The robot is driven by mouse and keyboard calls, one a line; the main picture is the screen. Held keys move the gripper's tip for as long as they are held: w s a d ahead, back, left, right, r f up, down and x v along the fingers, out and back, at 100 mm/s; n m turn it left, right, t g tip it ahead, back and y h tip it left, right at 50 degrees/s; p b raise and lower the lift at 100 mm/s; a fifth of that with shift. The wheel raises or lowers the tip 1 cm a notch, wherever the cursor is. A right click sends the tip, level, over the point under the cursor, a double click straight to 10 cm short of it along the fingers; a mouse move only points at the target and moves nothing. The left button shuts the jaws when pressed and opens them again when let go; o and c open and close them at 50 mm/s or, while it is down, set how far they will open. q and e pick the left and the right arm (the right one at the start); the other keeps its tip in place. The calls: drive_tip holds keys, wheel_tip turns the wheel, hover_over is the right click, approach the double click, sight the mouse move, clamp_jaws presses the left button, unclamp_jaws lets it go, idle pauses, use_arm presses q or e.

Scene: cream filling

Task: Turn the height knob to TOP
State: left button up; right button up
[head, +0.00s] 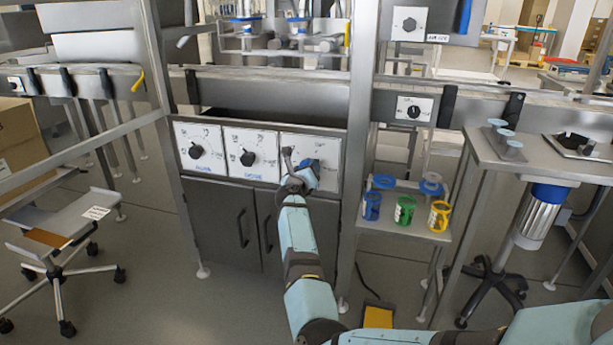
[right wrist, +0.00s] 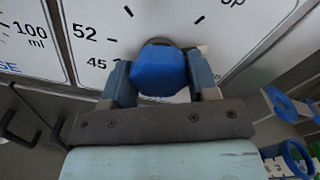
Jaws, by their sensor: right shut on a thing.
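The height knob is a blue knob (right wrist: 160,70) on the right-most of three white dial panels (head: 330,145). In the head view the knob (head: 313,165) is partly covered by my right gripper (head: 302,176). My right gripper (right wrist: 160,84) is shut on the knob, with one finger on each side of it. Marks 45 and 52 show left of the knob, and a label ending in "op" shows at upper right. The knob's pointing direction is hidden. My left gripper is not in view.
Two more black dials (head: 196,151) (head: 247,158) sit on the panels to the left. Right of the panels, a small shelf (head: 432,234) holds blue, green and yellow cups. A metal post (head: 356,110) stands close to the right of the height panel. A wheeled stool (head: 65,215) stands at left.

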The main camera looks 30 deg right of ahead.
drive_tip(key=m+b, duration=0.2)
drive_tip(key=m, duration=0.1)
drive_tip(key=shift+f+m, duration=0.1)
drive_tip(key=shift+m, duration=0.2)
drive_tip(key=m+b, duration=0.2)
drive_tip(key=m, duration=0.1)
drive_tip(key=shift+b, duration=0.4)
drive_tip(key=shift+m, duration=0.5)
use_arm(q)
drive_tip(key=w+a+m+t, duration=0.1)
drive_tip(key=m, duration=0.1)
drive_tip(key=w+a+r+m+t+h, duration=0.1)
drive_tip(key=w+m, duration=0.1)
drive_tip(key=shift+b, duration=0.3)
use_arm(e)
drive_tip(key=shift+r, duration=0.2)
drive_tip(key=o, duration=0.9)
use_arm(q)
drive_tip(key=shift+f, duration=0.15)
use_arm(e)
drive_tip(key=shift+f, duration=0.1)
